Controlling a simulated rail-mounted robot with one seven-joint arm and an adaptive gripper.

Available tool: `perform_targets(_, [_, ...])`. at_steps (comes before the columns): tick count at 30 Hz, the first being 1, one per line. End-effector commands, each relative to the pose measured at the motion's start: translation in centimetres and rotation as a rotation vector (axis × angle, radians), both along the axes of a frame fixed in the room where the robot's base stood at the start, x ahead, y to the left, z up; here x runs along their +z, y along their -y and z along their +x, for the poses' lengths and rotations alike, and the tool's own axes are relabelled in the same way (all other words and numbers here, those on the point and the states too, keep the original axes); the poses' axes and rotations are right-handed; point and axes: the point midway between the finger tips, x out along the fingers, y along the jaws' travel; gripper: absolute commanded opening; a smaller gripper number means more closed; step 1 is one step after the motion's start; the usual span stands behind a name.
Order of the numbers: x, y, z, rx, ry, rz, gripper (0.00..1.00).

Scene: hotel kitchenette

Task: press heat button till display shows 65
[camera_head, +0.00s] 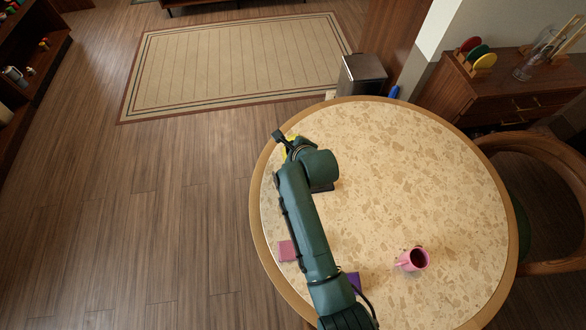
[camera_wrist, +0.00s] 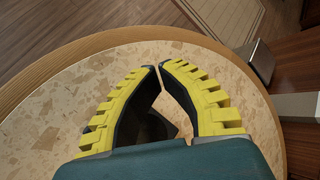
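My gripper (camera_wrist: 158,67) has yellow ridged fingers with their tips together at the top of the wrist view, and it appears shut with nothing clearly held. Below the tips, a dark object (camera_wrist: 150,125) shows between the fingers, over the speckled tabletop. In the head view, a bit of yellow finger shows past my arm near the table's left rim. A dark flat edge (camera_head: 322,188) shows on the table beside my wrist; I cannot tell what it belongs to. No heat button and no display digits can be made out in either view.
The round table (camera_head: 440,170) has a wooden rim. A pink mug (camera_head: 416,261) stands at its front right. A pink block (camera_head: 287,250) and a purple block (camera_head: 354,281) lie beside my arm. A metal bin (camera_head: 362,76) stands behind the table.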

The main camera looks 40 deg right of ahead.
Motion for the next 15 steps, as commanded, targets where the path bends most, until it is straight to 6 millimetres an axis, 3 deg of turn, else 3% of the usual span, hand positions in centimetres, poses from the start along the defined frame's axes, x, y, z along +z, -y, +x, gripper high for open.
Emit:
perform_targets(3, [-1.3, 0.6, -0.8, -0.067, -0.008, 0.070, 0.00])
perform_targets(15, [-1.9, 0.5, -0.8, -0.071, -0.008, 0.075, 0.00])
